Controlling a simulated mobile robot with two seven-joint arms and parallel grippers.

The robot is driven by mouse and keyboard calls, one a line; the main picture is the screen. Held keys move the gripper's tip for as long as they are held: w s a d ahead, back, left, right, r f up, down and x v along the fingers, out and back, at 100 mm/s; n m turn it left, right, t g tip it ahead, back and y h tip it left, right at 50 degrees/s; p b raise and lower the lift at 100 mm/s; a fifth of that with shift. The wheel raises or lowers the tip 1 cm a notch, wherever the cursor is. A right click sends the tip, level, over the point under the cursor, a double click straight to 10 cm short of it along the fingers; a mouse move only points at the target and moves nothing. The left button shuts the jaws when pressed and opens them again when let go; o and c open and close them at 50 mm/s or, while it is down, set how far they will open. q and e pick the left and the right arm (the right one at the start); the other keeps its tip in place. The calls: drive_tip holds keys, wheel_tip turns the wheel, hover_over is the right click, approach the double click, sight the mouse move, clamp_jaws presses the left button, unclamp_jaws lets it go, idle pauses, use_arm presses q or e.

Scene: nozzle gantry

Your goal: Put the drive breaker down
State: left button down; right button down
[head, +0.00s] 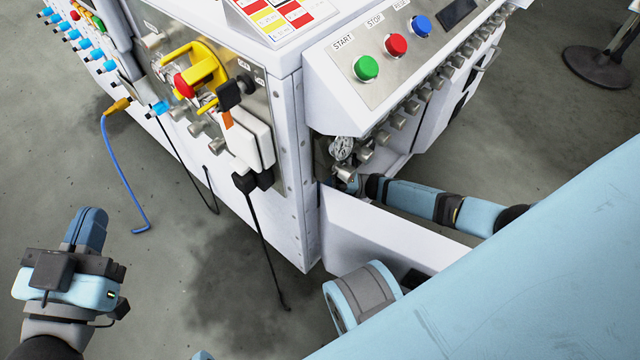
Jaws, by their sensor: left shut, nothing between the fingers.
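On the end panel of the white cabinet, a black switch body (236,92) has an orange lever (228,119) hanging below it. A yellow guard or handle (206,68) with a red knob (183,86) sits to its left. I cannot tell for certain which of these is the drive breaker; the small labels are unreadable. My left gripper (87,228) is shut and empty, low at the left, well apart from the panel. My right arm reaches in from the right to a recess under the button console; its gripper end (352,184) is small and partly hidden beside a gauge.
The console has green (366,68), red (396,45) and blue (421,26) buttons. A white door or panel (372,233) stands out below my right arm. A black cable (262,235) and a blue hose (121,180) hang by the cabinet.

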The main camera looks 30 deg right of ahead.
drive_tip(key=shift+f+n+y, duration=0.15)
drive_tip(key=shift+n+y, duration=0.15)
drive_tip(key=shift+y, duration=0.1)
drive_tip(key=c, duration=1.1)
unclamp_jaws()
drive_tip(key=v, duration=1.3)
drive_tip(key=shift+s+d+p, duration=0.1)
drive_tip(key=shift+d+p, duration=0.3)
